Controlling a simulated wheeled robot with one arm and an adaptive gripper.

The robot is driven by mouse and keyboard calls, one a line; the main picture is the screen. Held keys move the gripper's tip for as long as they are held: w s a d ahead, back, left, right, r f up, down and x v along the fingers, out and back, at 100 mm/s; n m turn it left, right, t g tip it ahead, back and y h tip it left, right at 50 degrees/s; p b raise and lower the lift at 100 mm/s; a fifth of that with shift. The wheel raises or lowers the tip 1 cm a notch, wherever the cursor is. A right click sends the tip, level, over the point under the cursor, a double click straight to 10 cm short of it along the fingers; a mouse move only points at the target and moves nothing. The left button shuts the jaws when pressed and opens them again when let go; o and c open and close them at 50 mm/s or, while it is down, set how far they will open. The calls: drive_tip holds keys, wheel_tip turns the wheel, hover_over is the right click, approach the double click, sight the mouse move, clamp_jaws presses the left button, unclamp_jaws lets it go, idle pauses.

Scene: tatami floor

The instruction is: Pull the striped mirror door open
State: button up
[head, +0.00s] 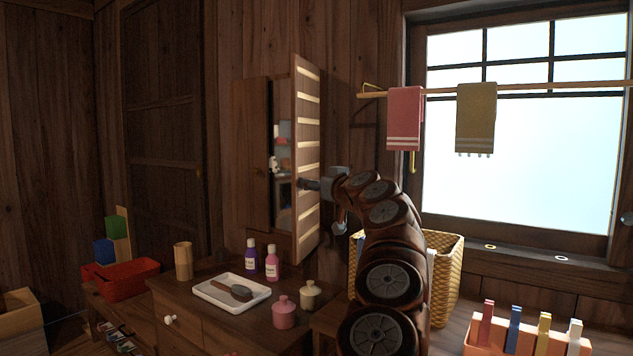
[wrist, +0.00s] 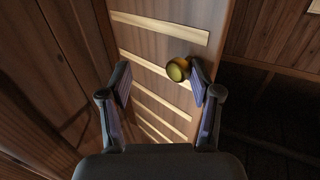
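The striped mirror door (head: 307,150), dark wood with pale horizontal strips, stands swung out at an angle from the wall cabinet (head: 256,130). Its striped face (wrist: 155,55) fills the middle of the wrist view. A round brass knob (wrist: 178,69) sits on that face. My gripper (head: 316,184) is at the door's striped side, around mid-height. In the wrist view my gripper (wrist: 160,84) is open, its fingers spread. The knob shows between them, close beside the right fingertip; whether they touch I cannot tell. The knob is hidden in the head view.
Below the cabinet, a dresser holds a white tray (head: 211,294) with a brush, purple (head: 251,259) and pink (head: 272,265) bottles, and lidded jars. A wicker basket (head: 446,280) stands behind my arm. A towel rail (head: 545,88) with two towels crosses the window at right.

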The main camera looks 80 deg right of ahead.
drive_tip(key=shift+s+d+r, duration=0.1)
drive_tip(key=shift+r, duration=0.05)
wheel_tip(320, 180, up, 4)
drive_tip(key=shift+r, duration=0.15)
idle(0.9)
drive_tip(key=shift+r, duration=1.45)
wheel_tip(320, 180, up, 2)
drive_tip(key=shift+r, duration=0.15)
drive_tip(key=shift+r, duration=0.15)
idle(0.5)
